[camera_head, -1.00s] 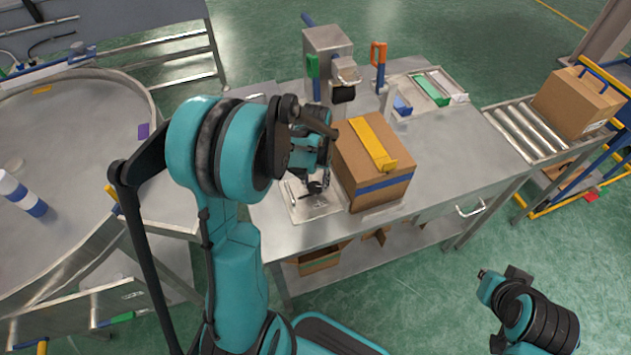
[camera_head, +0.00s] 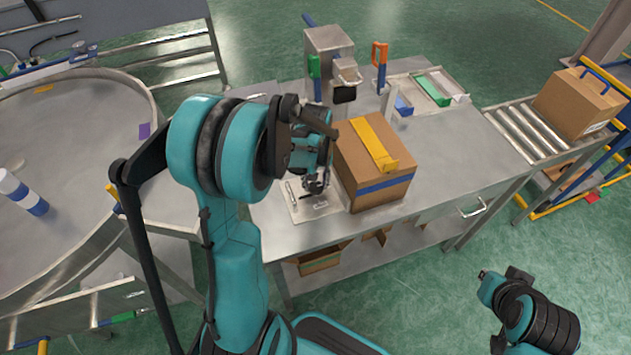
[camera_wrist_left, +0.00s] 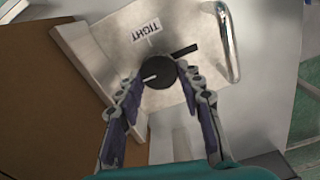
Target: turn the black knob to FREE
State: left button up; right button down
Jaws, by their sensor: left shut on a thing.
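The black knob (camera_wrist_left: 158,72) shows in the left wrist view on a pale metal plate (camera_wrist_left: 118,32). A white mark on the knob points left and slightly down in that view. The TIGHT label (camera_wrist_left: 145,30) lies above the knob; no FREE label shows. My left gripper (camera_wrist_left: 157,76) is shut on the knob, one finger on each side. In the head view my left gripper (camera_head: 316,184) is low over the plate (camera_head: 308,207) at the table's front edge, and I cannot make out the knob there. My right gripper (camera_head: 488,280) is at the lower right, away from the table; its jaws are unclear.
A cardboard box (camera_head: 372,170) with yellow tape stands close right of my left gripper. A grey machine (camera_head: 328,58) stands behind it. A metal handle (camera_wrist_left: 232,45) and a black bar (camera_wrist_left: 185,50) are near the knob.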

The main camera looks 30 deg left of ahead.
aim_at(316, 185)
pick_arm(q)
jog(key=o, duration=1.2)
jog(key=shift+c, duration=0.2)
jog(key=shift+r, duration=0.1)
notch_tip(316, 185, up, 12)
jog(key=s+d+r+m+t, duration=0.2)
jog(key=s+d+m+t, duration=0.5)
jog(key=s+d, duration=0.4)
jog(key=shift+s+m, duration=0.3)
jog(key=shift+s, duration=0.1)
